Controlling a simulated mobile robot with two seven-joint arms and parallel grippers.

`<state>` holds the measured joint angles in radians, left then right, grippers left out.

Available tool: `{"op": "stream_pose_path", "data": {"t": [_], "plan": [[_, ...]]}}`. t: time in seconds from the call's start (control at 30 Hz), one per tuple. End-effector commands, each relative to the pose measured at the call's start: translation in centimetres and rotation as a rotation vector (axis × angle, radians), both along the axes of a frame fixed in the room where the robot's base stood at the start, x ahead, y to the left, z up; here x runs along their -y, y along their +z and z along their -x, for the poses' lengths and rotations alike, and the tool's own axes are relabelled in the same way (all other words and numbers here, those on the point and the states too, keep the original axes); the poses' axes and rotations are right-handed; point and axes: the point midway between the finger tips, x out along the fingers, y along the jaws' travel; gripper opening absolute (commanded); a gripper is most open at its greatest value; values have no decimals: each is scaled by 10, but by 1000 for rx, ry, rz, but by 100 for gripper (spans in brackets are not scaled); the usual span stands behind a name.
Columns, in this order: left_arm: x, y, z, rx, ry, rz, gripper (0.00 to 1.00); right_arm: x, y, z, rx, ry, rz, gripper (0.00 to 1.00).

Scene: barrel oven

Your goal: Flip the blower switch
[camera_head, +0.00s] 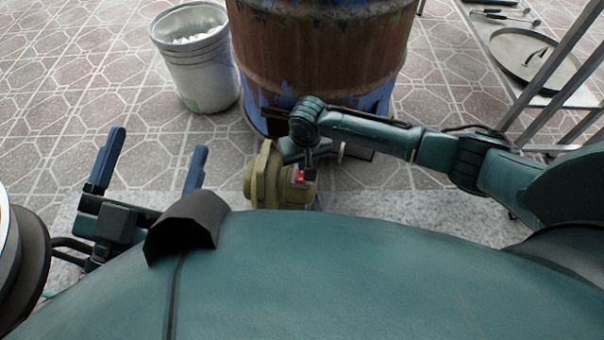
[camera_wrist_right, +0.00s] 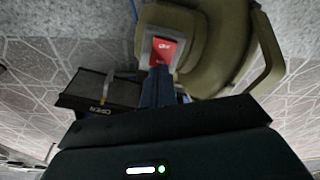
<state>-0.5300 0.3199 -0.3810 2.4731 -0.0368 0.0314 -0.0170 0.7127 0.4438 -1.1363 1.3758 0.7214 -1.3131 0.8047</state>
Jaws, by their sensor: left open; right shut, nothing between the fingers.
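The blower (camera_head: 270,180) is an olive-yellow round housing low on the floor in front of the rusty barrel. Its red switch (camera_head: 299,176) faces up toward my right arm. In the right wrist view the red switch (camera_wrist_right: 162,52) sits in a light frame on the olive housing (camera_wrist_right: 205,40). My right gripper (camera_wrist_right: 158,72) is shut and empty, its fingertips right at the switch's near edge; I cannot tell whether they touch. In the head view the right gripper (camera_head: 307,172) is mostly hidden by its own wrist. My left gripper (camera_head: 150,165) is open and empty, away from the blower.
The rusty barrel (camera_head: 320,60) stands behind the blower. A metal bucket (camera_head: 196,62) with white contents stands left of it. A table with a round lid (camera_head: 535,60) and metal legs is at the right. A dark part marked OPEN (camera_wrist_right: 100,90) lies beside the blower. Tiled floor at left is clear.

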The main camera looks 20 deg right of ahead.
Motion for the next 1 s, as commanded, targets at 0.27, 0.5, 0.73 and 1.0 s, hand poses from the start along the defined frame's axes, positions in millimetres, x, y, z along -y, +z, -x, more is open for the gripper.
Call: {"op": "stream_pose_path", "data": {"t": [0.27, 0.5, 0.73, 1.0], "plan": [[0, -2, 0, 0, 0, 0, 87, 0, -5, 0, 0, 0, 0, 0], [0, -2, 0, 1, 0, 0, 87, 0, -7, 0, -1, 0, 0, 0], [-1, 12, -3, 62, -1, -5, 87, 0, -7, 0, -1, 0, 0, 0], [0, -2, 5, -95, 18, -18, 87, -1, 19, 1, -2, 0, 0, 0]]}}
